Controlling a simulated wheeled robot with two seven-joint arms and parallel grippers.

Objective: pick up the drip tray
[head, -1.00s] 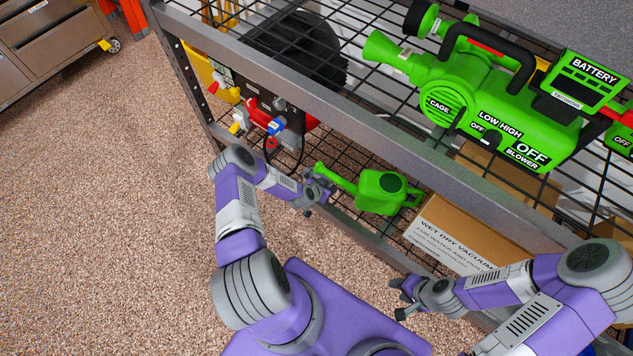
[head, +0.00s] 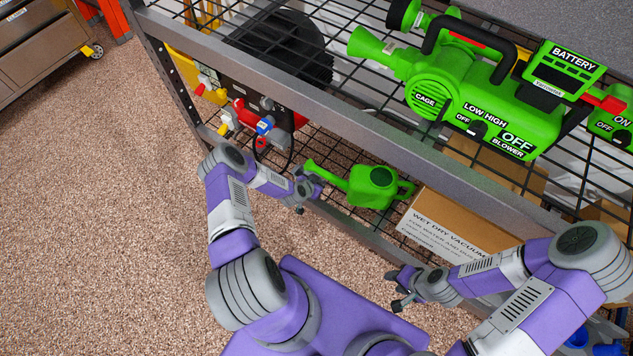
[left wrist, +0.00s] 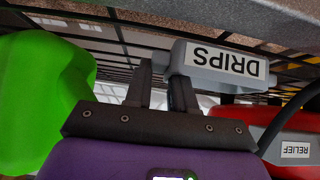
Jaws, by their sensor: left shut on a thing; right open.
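The drip tray (left wrist: 220,66) is a grey piece with a white DRIPS label that reads upside down in the left wrist view. My left gripper (left wrist: 166,78) is shut on its near-left end. In the head view my left gripper (head: 306,190) is at the shelf's lower level, left of the green watering can's spout; I cannot make out the tray there. My right gripper (head: 396,289) is open and empty, in front of the cardboard box.
The green watering can (head: 371,186) stands on the lower wire shelf, beside the cardboard box (head: 455,226). A red machine (head: 270,118) stands to the left. A green blower (head: 480,95) lies on the upper shelf, whose steel front rail (head: 345,105) overhangs my left gripper.

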